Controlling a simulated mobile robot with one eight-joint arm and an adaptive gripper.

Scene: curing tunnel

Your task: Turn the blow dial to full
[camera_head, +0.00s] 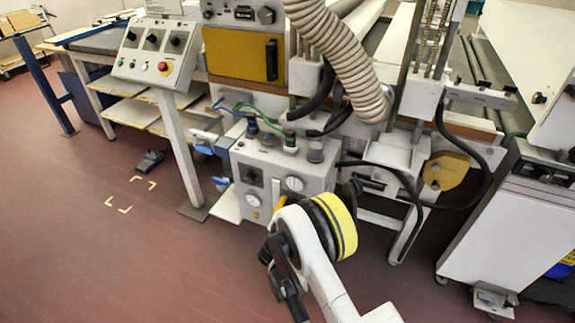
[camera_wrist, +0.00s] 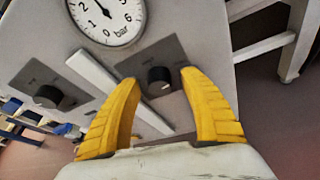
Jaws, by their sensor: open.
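In the wrist view, a black dial (camera_wrist: 160,80) on a dark grey plate sits between the tips of my gripper (camera_wrist: 159,77). The yellow fingers are open, one on each side of it; I cannot tell whether they touch it. A second black dial (camera_wrist: 47,97) on a similar plate lies to the left. The lettering on both plates is too blurred to read, so I cannot tell which is the blow dial. In the head view, my gripper is at the front of the grey control box (camera_head: 240,158), its fingers mostly hidden behind my arm.
A round bar gauge (camera_wrist: 105,18) is above the dials in the wrist view, and a pale diagonal bar (camera_wrist: 105,85) runs between them. A ribbed hose (camera_head: 345,55) and black cables hang above the box. A white cabinet (camera_head: 495,240) stands right; open floor (camera_head: 90,255) lies left.

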